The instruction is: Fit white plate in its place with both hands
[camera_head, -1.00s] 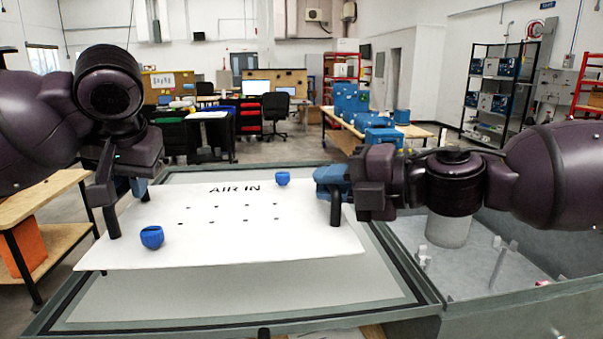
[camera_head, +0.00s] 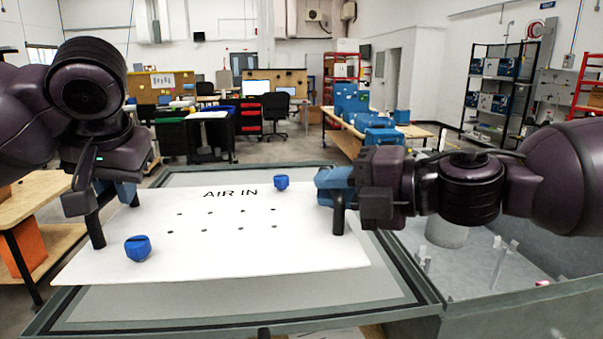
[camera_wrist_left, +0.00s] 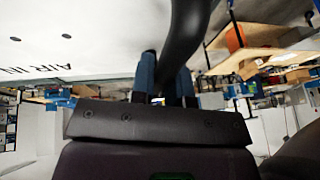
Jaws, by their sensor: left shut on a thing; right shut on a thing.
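The white plate (camera_head: 205,258), marked "AIR IN", has several small holes and two blue knobs, one at the front left (camera_head: 138,248) and one at the back right (camera_head: 281,182). It is held over the grey panel with a dark border (camera_head: 240,302). My left gripper (camera_head: 100,196) is shut on the black handle at the plate's left end; the handle also shows between the blue fingers in the left wrist view (camera_wrist_left: 165,75). My right gripper (camera_head: 336,188) is shut on the black handle at the right end. The gap under the plate is hard to judge.
To the right is a grey recessed bay (camera_head: 470,265) with a white cylinder (camera_head: 446,230) and clear tube-like parts. A wooden shelf table (camera_head: 40,195) stands at the left. Behind are a bench with blue cases (camera_head: 380,135), desks and a chair.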

